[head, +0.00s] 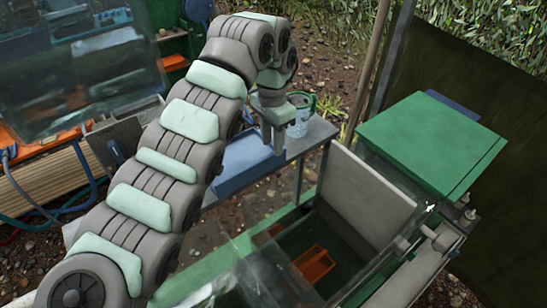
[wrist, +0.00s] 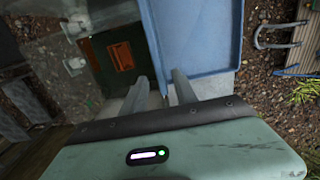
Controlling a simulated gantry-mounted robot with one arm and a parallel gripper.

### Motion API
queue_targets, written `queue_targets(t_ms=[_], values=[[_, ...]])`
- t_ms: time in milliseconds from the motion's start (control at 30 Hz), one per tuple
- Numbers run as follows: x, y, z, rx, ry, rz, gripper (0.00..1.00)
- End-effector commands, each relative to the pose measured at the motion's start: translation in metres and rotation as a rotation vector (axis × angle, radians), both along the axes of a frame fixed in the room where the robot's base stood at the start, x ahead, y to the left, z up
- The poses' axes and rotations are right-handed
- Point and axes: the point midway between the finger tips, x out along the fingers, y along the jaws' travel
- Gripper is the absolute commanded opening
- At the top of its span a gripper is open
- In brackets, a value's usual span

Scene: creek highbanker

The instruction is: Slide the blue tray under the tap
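The blue tray (head: 243,165) lies on a grey bench in the head view, partly hidden by my arm. In the wrist view the tray (wrist: 205,35) fills the upper middle, with a flat floor and raised walls. My gripper (head: 277,138) points down at the tray's right end in the head view. In the wrist view my gripper's (wrist: 161,92) two fingers stand apart, one on each side of the tray's near left corner wall. I cannot tell whether either finger touches it. I cannot pick out the tap with certainty.
A clear container (head: 300,112) stands on the bench behind my gripper. A green-lidded box (head: 430,140) is at the right. An open trough with an orange piece (head: 314,263) lies in front of the bench. A curved grey metal piece (wrist: 262,35) is right of the tray.

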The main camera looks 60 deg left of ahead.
Motion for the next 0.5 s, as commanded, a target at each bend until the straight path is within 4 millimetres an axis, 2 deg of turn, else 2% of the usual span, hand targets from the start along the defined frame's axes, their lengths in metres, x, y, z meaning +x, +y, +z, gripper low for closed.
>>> queue_targets(t_ms=[500], values=[[-0.001,-0.001,-0.056,-0.004,0.001,0.002,0.35]])
